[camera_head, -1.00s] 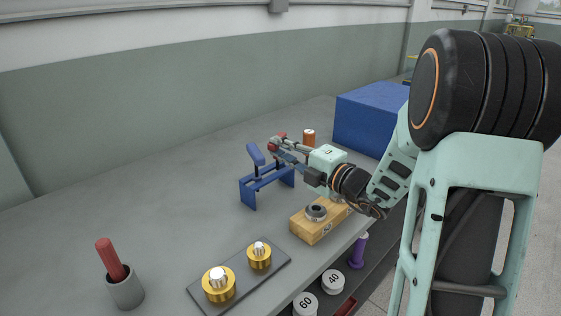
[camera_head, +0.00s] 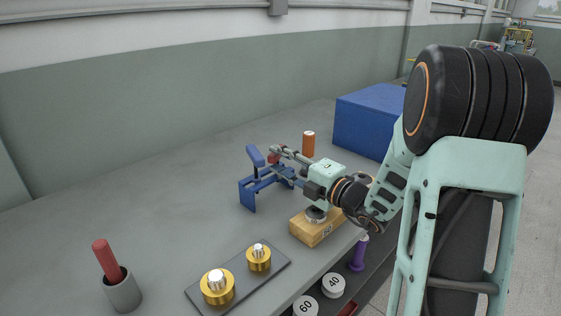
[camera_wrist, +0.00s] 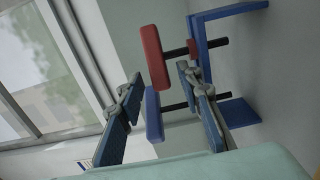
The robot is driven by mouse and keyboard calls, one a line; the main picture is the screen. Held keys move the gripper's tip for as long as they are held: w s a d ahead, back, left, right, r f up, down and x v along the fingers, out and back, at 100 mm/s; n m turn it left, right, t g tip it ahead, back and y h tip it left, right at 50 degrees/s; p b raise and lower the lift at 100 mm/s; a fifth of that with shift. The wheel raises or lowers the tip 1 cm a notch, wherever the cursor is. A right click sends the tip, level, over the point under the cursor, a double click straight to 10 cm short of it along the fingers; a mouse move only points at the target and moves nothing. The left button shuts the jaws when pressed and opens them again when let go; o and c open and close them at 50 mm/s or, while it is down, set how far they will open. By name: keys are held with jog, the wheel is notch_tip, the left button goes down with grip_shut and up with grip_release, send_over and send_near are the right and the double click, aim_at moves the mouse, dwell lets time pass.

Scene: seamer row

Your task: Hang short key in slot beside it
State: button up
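The blue rack (camera_head: 248,197) stands on the bench, and part of it shows at the right of the wrist view (camera_wrist: 232,14). A key with a red handle (camera_wrist: 154,57) and black shank is at the rack. Its shank reaches into the rack. A key with a blue handle (camera_wrist: 153,114) is beside it, and its handle also shows in the head view (camera_head: 255,156). Which shank is shorter, I cannot tell. My gripper (camera_wrist: 159,82) is at the near end of the red handle (camera_head: 272,158), its fingers spread with gaps. A finger hides part of the blue key's shank.
A wooden block (camera_head: 311,231) with a grey ring sits below my wrist. An orange cylinder (camera_head: 308,144) and a blue box (camera_head: 366,122) stand behind. Brass weights (camera_head: 218,286) on a dark plate and a grey cup (camera_head: 124,291) are at the front. The bench's left is clear.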

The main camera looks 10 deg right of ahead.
jog(key=shift+s+d+r, duration=0.1)
jog(key=shift+r, duration=0.1)
jog(key=p+v, duration=0.1)
jog(key=v, duration=1)
jog(key=shift+s+d+p, duration=0.2)
jog(key=shift+s+p, duration=0.15)
